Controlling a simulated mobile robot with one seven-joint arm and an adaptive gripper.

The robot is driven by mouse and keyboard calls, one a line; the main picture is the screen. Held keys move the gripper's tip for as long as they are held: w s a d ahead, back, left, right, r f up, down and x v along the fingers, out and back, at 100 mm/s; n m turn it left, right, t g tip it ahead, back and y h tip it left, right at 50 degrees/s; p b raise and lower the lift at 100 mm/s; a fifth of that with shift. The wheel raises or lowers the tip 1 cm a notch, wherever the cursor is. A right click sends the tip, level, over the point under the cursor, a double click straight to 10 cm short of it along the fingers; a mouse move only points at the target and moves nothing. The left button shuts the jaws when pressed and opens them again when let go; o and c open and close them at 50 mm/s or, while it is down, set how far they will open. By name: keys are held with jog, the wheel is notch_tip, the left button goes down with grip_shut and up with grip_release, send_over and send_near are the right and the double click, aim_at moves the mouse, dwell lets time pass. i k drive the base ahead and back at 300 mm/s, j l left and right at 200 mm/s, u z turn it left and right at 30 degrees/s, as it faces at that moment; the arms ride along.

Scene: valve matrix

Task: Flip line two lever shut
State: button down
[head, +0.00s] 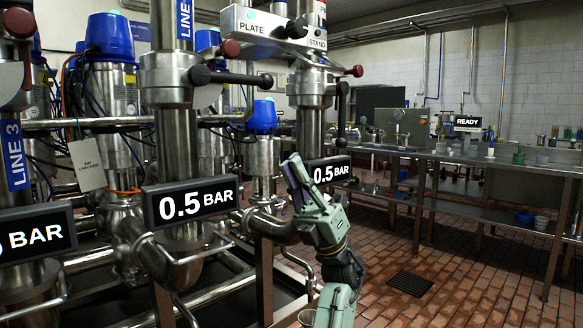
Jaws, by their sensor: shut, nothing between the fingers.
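The middle upright steel pipe carries a blue label (185,18) reading "LINE", its number cut off by the frame top. I cannot confirm from the label that this is line two. A display (190,203) below it reads 0.5 BAR. My gripper (293,166) is shut and empty, pointing up, in front of the right-hand display (328,172), which also reads 0.5 BAR. It is below and right of the black lever, apart from it in the picture.
The pipe at far left has a LINE 3 label (15,155). Another black lever (341,112) hangs down at the right pipe. A sign (275,27) reads PLATE and STAND. Red knobs stick out nearby. Open tiled floor (385,250) and a steel bench (480,160) lie right.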

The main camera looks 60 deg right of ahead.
aim_at(199, 75)
jog(key=k, duration=1)
